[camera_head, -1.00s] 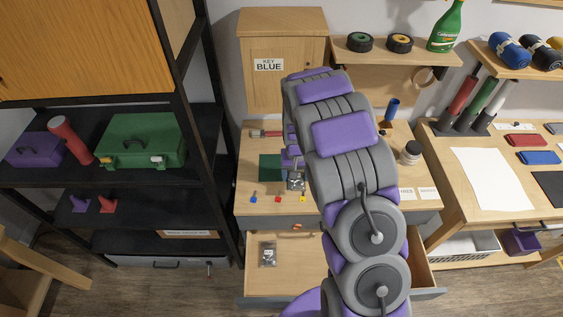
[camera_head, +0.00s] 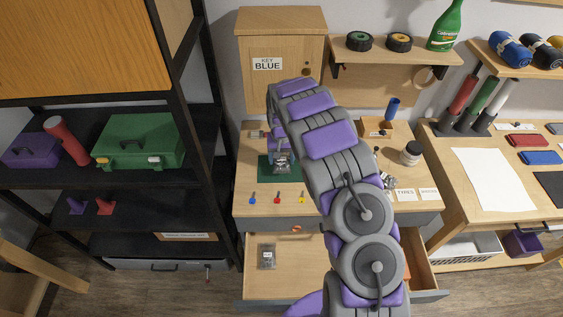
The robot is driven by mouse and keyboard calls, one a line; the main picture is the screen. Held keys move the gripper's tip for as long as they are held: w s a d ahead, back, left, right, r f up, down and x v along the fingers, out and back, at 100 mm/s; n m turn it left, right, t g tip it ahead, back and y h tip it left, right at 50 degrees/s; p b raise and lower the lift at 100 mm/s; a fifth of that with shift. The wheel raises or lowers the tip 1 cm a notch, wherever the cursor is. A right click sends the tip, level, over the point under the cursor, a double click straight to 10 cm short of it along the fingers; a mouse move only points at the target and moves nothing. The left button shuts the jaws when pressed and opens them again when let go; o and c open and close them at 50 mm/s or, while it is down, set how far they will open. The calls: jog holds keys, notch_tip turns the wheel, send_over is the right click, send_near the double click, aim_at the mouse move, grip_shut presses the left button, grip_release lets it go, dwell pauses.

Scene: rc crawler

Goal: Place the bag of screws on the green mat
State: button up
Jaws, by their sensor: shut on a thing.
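My gripper (camera_head: 280,152) is shut on a small clear bag of grey metal pieces, the bag of screws (camera_head: 283,166). It is over the green mat (camera_head: 292,177) on the wooden worktop. The bag overlaps the mat in this view; whether it touches the mat or hangs just above it, I cannot tell. The gripper and bag hide part of the mat. My arm crosses the right half of the worktop. Another similar small bag (camera_head: 267,257) lies in the open drawer below.
Blue, red and yellow small items (camera_head: 277,199) lie along the worktop's front. The drawer (camera_head: 290,283) stands open below. A cabinet marked KEY BLUE (camera_head: 280,62) stands behind. A jar (camera_head: 411,154) and metal parts (camera_head: 389,181) are right of my arm.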

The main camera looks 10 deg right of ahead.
notch_tip(320, 180, down, 2)
jog(key=shift+f, duration=0.2)
jog(key=o, duration=1)
jog(key=shift+o, duration=0.2)
